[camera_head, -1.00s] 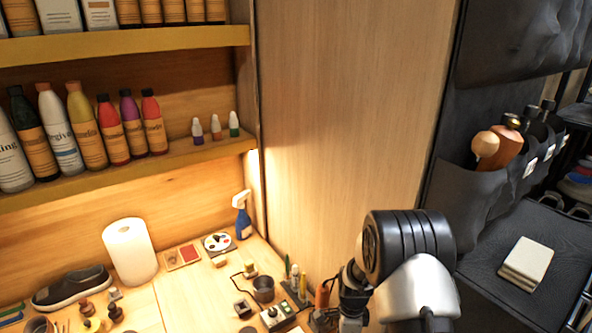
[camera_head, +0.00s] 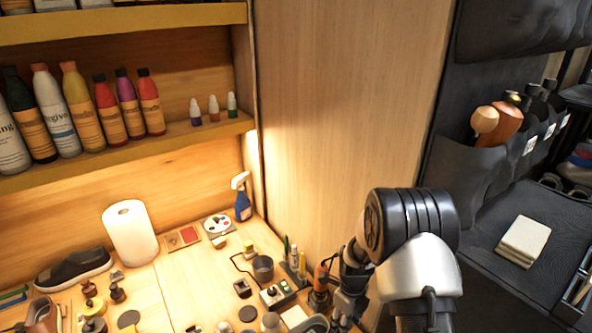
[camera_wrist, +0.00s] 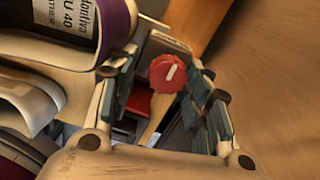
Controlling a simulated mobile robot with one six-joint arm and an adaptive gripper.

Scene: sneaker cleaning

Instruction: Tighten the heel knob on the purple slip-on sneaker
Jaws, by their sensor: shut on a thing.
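In the wrist view, a red round knob (camera_wrist: 167,74) with a white mark sits between the two teal-padded fingers of my gripper (camera_wrist: 168,82), which is shut on it. Most of the sneaker is out of view or hidden. How the knob joins the heel cannot be made out. In the head view my arm comes in at the lower right, and the gripper does not show clearly.
In the head view, the workbench (camera_head: 185,275) holds a dark slip-on shoe (camera_head: 75,268), a paper roll (camera_head: 131,232), a blue spray bottle (camera_head: 242,197) and several small tools. A wooden panel (camera_head: 345,120) rises behind my arm. A dark surface with a pale block (camera_head: 523,241) lies at right.

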